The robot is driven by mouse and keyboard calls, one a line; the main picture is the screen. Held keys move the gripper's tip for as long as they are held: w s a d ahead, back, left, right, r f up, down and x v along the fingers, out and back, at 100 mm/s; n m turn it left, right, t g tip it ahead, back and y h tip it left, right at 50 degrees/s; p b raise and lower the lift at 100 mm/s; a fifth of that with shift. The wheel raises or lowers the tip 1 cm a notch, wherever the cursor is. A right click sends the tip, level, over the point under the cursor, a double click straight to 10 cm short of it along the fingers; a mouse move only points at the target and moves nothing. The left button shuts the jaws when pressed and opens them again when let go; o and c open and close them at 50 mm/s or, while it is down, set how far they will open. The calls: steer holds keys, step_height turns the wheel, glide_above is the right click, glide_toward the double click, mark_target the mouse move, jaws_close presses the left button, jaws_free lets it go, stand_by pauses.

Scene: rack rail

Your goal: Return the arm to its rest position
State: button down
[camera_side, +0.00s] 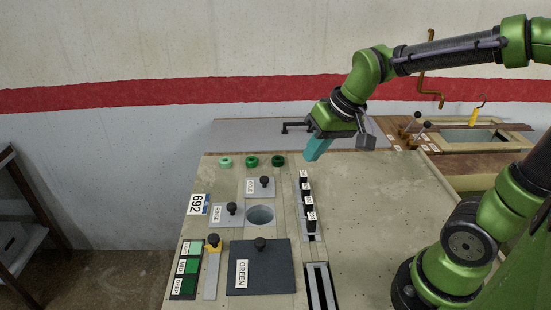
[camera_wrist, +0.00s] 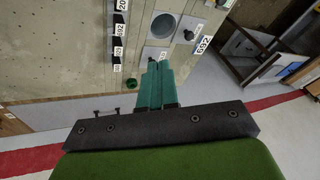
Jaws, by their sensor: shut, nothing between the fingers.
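My gripper (camera_side: 318,148) is raised above the far part of the worktable (camera_side: 380,220) in the side view, with its teal fingers angled down and to the left. In the wrist view the two teal fingers of my gripper (camera_wrist: 157,70) lie side by side, shut with nothing between them. The fingers look clear of the table and touch nothing that I can see. My arm reaches in from the right.
The panel has a round hole (camera_side: 260,215), a dark plate labelled GREEN (camera_side: 262,272), a rail of black labelled blocks (camera_side: 309,215) and green rings (camera_side: 251,162). A wooden bench (camera_side: 470,150) with levers stands behind. The table's right half is bare.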

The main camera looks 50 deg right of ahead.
steer(key=s+a+r+t, duration=0.1)
steer(key=s+r+t, duration=0.1)
steer(key=s, duration=0.5)
steer(key=shift+s+a+r, duration=0.25)
steer(key=shift+s+r, duration=0.1)
steer(key=shift+r, duration=0.15)
